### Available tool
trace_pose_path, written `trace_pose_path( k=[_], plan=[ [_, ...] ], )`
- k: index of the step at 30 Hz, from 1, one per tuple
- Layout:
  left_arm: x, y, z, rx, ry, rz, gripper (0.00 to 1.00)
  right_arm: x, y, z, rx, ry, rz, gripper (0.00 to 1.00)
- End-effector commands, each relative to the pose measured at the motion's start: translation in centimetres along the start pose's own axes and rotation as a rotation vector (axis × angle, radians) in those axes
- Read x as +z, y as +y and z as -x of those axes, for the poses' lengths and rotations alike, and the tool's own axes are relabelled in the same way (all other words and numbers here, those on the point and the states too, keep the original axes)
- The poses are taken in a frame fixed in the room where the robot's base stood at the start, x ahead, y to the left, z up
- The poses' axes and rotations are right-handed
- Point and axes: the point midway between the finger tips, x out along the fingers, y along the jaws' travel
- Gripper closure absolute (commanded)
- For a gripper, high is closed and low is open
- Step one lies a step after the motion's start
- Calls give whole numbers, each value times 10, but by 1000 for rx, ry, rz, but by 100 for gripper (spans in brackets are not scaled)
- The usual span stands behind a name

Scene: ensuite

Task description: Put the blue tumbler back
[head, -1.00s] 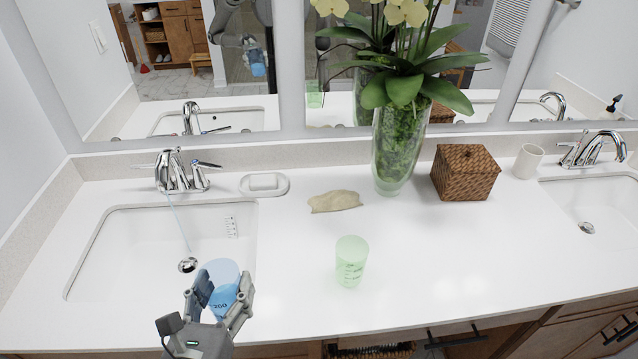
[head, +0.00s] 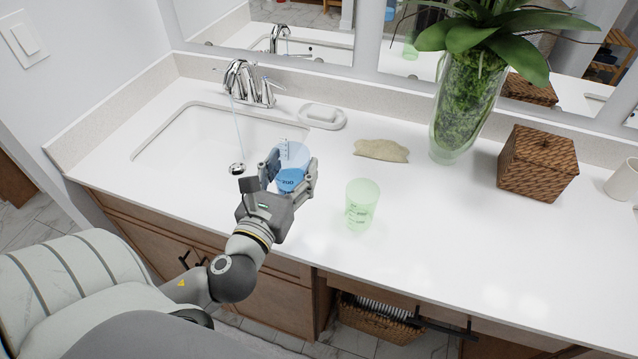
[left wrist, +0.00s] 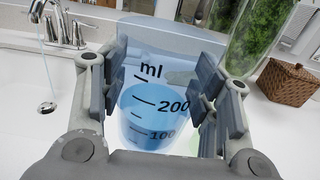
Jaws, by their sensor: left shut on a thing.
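The blue tumbler (head: 291,178) is a clear bluish cup with measuring marks, holding blue-looking liquid to about the 200 line. My left gripper (head: 290,177) is shut on it near the right front edge of the left sink. In the left wrist view the tumbler (left wrist: 155,105) stands upright between the two finger pads (left wrist: 152,95). I cannot tell if its base touches the counter. A green tumbler (head: 361,204) stands on the counter to its right. My right gripper is out of view.
Water runs from the left faucet (head: 243,82) into the sink (head: 195,140). A soap dish (head: 322,116), a beige sponge-like piece (head: 382,150), a glass vase (head: 463,110) and a wicker box (head: 538,163) stand along the back. The right front counter (head: 470,240) is clear.

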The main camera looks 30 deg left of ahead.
Motion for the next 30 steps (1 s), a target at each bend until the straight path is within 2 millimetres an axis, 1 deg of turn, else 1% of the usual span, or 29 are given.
trace_pose_path(
  k=[1,8,9,13,16,23,27,30],
  plan=[
    [0,0,-13,4,-2,-1,67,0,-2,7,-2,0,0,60],
    [-25,-2,-63,4,0,0,67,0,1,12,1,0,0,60],
    [-37,-3,-68,4,3,0,67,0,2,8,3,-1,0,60],
    [-59,-4,-85,3,2,1,67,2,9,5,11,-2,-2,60],
    [-70,-5,-95,2,2,2,67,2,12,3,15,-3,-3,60],
    [-84,-5,-106,1,2,2,67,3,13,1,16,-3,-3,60],
    [-105,-5,-106,1,5,0,67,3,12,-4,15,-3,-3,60],
    [-113,-5,-106,2,4,1,67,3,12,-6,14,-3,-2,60]
  ],
)
